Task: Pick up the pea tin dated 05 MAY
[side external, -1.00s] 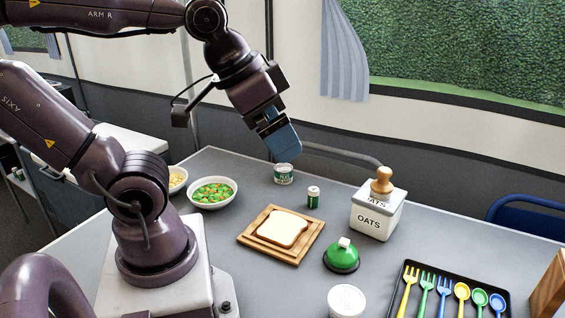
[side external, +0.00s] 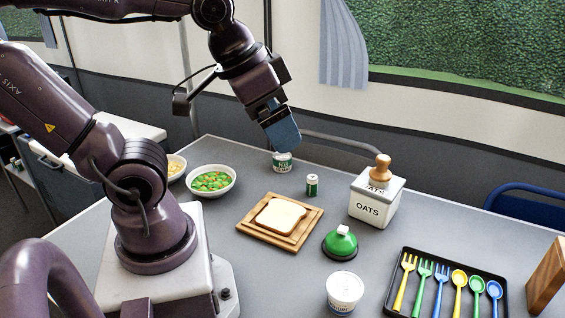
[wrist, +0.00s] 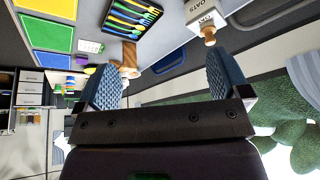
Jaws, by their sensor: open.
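A short tin (side external: 282,163) with a white and green label stands at the back of the grey table in the side view. Its label's small print is too small to read, so I cannot tell its date. My gripper (side external: 284,148) points down at it, with the blue fingers overlapping its top edge in the picture. I cannot tell whether they touch. In the wrist view my gripper (wrist: 165,80) is open, its two blue fingers wide apart with nothing between them. I cannot make out the tin there.
A small green-and-white cylinder (side external: 312,185) stands just right of the tin. The oats canister (side external: 374,207) is farther right. A bowl of green and orange pieces (side external: 211,195) and a bread board (side external: 300,243) lie nearer. A cutlery tray (side external: 393,310) sits front right.

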